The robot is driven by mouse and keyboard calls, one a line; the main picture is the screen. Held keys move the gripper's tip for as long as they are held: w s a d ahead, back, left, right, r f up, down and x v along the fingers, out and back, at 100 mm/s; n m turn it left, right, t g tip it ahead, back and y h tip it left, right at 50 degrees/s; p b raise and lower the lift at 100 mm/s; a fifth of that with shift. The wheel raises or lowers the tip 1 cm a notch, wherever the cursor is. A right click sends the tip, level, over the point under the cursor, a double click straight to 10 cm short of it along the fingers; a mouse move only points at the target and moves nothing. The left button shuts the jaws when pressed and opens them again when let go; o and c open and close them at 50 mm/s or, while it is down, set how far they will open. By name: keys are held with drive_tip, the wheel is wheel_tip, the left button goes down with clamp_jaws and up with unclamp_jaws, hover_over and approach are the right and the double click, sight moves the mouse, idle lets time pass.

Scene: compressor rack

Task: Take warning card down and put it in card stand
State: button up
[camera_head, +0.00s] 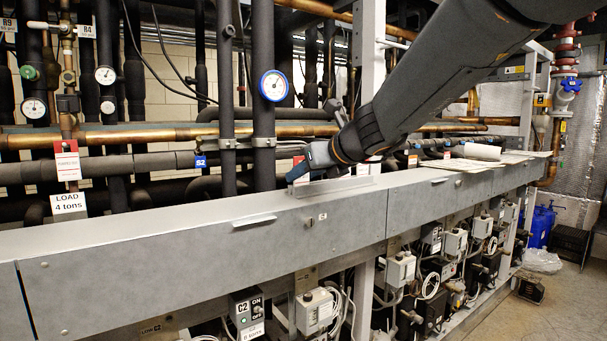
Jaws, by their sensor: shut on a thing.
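My gripper (297,174) reaches in from the upper right and is low over the top of the long grey ledge. Its jaws are shut on a thin thing, most likely the warning card, which is largely hidden by the fingers. A low pale grey metal piece (345,187), seemingly the card stand, sits on the ledge just below and right of the fingertips. I cannot tell whether the held thing touches it. A red and white card (67,160) hangs on the pipes at the far left, well apart from my gripper.
The grey ledge (190,224) runs across the view, with its left top clear. Pipes and a blue-rimmed gauge (273,86) stand behind it. Papers and a white roll (482,152) lie farther right. Switch boxes (318,308) and cables hang below.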

drive_tip(key=o, duration=0.8)
drive_tip(key=v, duration=0.8)
idle(0.4)
